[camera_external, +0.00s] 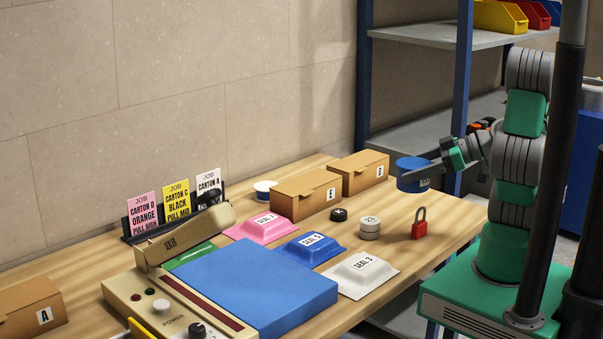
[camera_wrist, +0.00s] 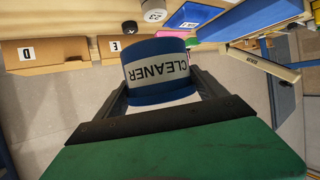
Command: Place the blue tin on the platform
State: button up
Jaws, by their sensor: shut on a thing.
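The blue tin (camera_external: 412,176) has a pale band that reads CLEANER in the wrist view (camera_wrist: 157,72). My gripper (camera_external: 428,172) is shut on it, with a finger on each side of the tin in the wrist view (camera_wrist: 158,92). The tin is in the air above the table's right end, roughly upright and clear of everything but the fingers. A flat blue slab (camera_external: 250,285), which looks like the platform, lies beside the beige sealing machine at the table's front. Its top is bare. Part of it shows in the wrist view (camera_wrist: 245,22).
The beige machine (camera_external: 170,305) has a raised arm (camera_external: 185,237). Cartons E (camera_external: 306,195) and D (camera_external: 360,174) stand behind.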

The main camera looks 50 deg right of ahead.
jog(key=w+a+r+n+g+y+b, duration=0.1)
jog(key=w+a+n+g+y, duration=0.2)
jog(key=a, duration=0.7)
jog(key=w+a+r+n+g+y+b, duration=0.15)
jog(key=a+n+g, duration=0.3)
jog(key=a, duration=0.55)
jog(key=s+a+r+n+g+y+b, duration=0.1)
jog(key=s+a+n+g, duration=0.2)
jog(key=a, duration=0.5)
jog(key=s+a+r+n+g+y+b, duration=0.1)
jog(key=s+a+n+g, duration=0.2)
jog(key=a, duration=0.6)
jog(key=w+a+f+p, duration=0.1)
jog(key=w+a+f, duration=0.2)
jog(key=w+a+f+p, duration=0.1)
jog(key=w+a+f, duration=0.2)
jog(key=w+a+f+p, duration=0.2)
jog(key=w+a+f, duration=0.1)
jog(key=w, duration=0.1)
jog(key=shift+f, duration=0.3)
notch_tip(320, 180, down, 2)
jog(key=shift+w+f+t+h+p, duration=0.15)
jog(key=shift+f+t+h+p, duration=0.1)
jog(key=shift+p, duration=0.55)
jog(key=shift+f, duration=0.35)
jog(key=shift+f, duration=0.1)
